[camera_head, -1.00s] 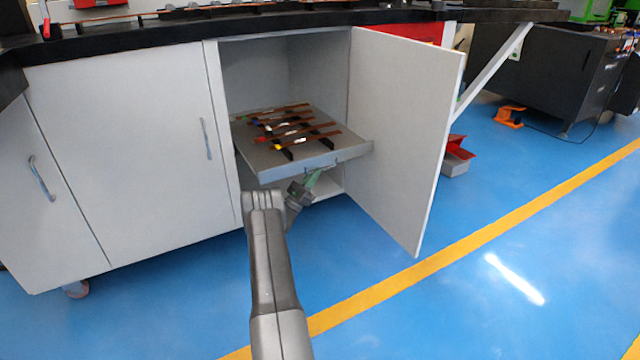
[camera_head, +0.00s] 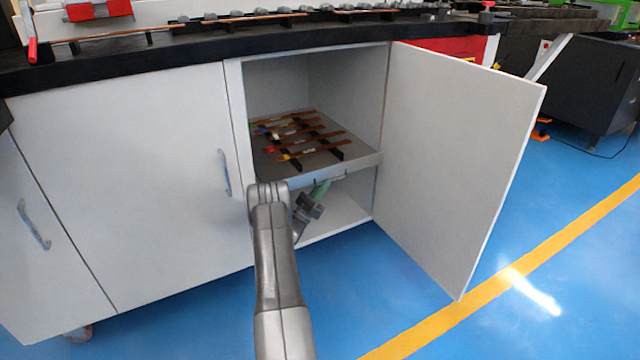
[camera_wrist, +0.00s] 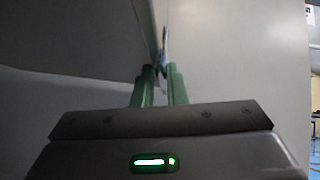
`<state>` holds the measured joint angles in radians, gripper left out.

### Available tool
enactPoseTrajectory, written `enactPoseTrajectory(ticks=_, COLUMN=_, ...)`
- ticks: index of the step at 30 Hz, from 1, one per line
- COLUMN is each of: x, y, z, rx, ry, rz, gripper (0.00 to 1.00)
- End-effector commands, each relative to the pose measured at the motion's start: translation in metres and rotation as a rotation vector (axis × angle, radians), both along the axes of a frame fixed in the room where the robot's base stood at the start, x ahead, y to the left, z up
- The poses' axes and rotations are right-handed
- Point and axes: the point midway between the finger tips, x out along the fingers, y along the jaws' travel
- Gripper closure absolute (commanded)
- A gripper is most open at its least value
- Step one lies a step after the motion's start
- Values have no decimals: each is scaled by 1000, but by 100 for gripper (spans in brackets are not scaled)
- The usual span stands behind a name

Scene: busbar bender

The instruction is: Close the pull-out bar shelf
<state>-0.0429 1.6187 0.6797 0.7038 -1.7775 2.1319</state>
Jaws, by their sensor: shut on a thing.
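The pull-out bar shelf (camera_head: 360,167) is a grey tray in the open cabinet, with several copper bars (camera_head: 305,140) lying on dark supports. Its front edge is close to the cabinet opening, with the right corner about at the opening's edge. My gripper (camera_head: 328,184) is at the shelf's front, shut on the shelf handle just under the front edge. The wrist view shows the green fingers (camera_wrist: 160,72) close together around the thin handle (camera_wrist: 164,44), seen end-on.
The white cabinet door (camera_head: 455,150) stands wide open to the right of the shelf. A shut door (camera_head: 130,190) with a grey handle (camera_head: 223,172) is on the left. The black worktop (camera_head: 200,47) runs above. Blue floor is clear in front.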

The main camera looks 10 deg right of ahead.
Motion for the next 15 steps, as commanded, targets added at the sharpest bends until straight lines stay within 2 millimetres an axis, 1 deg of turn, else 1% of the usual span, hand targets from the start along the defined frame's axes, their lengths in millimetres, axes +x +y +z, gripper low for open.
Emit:
enactPoseTrajectory(ticks=14, x=-3, y=-1, z=0, rx=0, ry=-1, rz=-2, gripper=100)
enactPoseTrajectory(ticks=15, x=-3, y=-1, z=0, rx=0, ry=-1, rz=-2, gripper=84)
